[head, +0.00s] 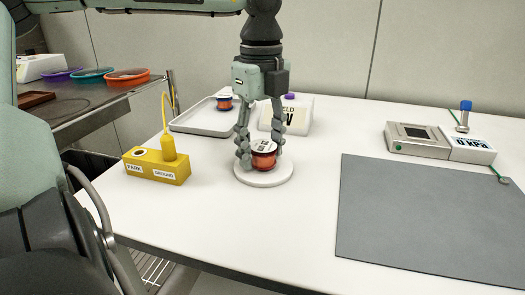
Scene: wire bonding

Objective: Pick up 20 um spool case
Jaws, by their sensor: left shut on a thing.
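A small round spool case (264,160), orange-red with a white label on its black-rimmed top, is at the round white pad (249,181) in the middle of the table. My left gripper (260,158) points straight down and is shut on this case, one finger on each side. I cannot tell whether the case still touches the pad. A similar small orange case (224,102) with a dark top sits in the grey tray behind, to the left. The label text on the held case is too small to read. My right gripper is not in view.
A yellow block (157,167) marked PARK and GROUND, with a corded yellow plug, stands left. The grey tray (190,122) and a white labelled box (296,117) stand behind. A grey mat (425,220) and a meter (418,140) lie right. Coloured dishes (128,77) sit on a side bench.

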